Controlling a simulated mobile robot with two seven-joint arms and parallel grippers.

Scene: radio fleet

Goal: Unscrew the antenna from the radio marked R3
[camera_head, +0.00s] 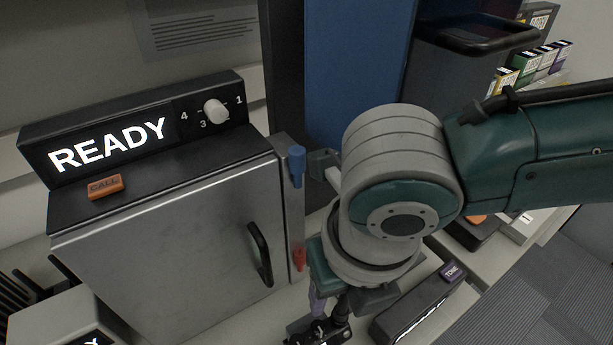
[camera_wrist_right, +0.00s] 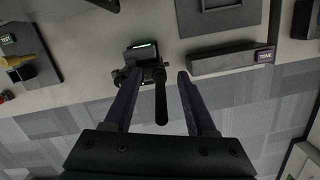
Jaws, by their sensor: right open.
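My right gripper (camera_wrist_right: 160,82) is open in the right wrist view, with its two dark purple fingers apart. A black antenna (camera_wrist_right: 161,103) stands between the fingers, with a visible gap on each side. It rises from a small dark radio (camera_wrist_right: 143,54) with a green-lit strip. No R3 marking is readable on it. In the head view, my right gripper (camera_head: 328,302) points down over a dark radio (camera_head: 318,334) at the bottom edge, which is partly hidden and cut off. My left gripper is not in view.
A grey cabinet (camera_head: 170,262) with a black handle stands left of my right arm, close by. On it are a READY display (camera_head: 107,145) and an orange CALL button (camera_head: 105,186). A dark bar with a purple TONE button (camera_head: 452,272) lies right of the radio.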

